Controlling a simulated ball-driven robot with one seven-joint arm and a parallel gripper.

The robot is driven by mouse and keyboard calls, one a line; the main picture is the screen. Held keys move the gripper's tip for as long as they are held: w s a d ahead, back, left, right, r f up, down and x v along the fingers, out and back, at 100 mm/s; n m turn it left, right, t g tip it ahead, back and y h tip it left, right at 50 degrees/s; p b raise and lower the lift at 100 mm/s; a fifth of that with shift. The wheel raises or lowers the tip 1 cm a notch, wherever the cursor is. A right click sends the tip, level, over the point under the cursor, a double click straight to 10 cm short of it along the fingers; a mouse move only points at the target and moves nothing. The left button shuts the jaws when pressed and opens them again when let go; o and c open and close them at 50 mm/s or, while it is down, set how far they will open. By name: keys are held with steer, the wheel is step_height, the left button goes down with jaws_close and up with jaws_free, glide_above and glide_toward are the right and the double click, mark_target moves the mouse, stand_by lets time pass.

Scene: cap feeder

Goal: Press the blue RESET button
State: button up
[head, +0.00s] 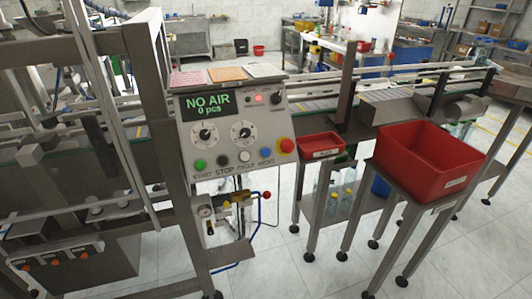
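The blue RESET button (265,153) sits at the right end of the lower button row on the grey control panel (215,133). Left of it are a white button (244,156), a black STOP button (222,160) and a green START button (200,165). A large red mushroom button (287,145) is close to its right. The panel's screen (208,103) reads "NO AIR, 0 pcs" in green. A small red lamp (258,98) is lit on the panel. My gripper is not in this view.
A machine frame (110,130) stands left of the panel. A small red tray (320,146) and a large red bin (428,160) stand to the right. Below the panel are an air unit with a gauge (204,211) and a red-knobbed lever (267,194). Tiled floor is free in front.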

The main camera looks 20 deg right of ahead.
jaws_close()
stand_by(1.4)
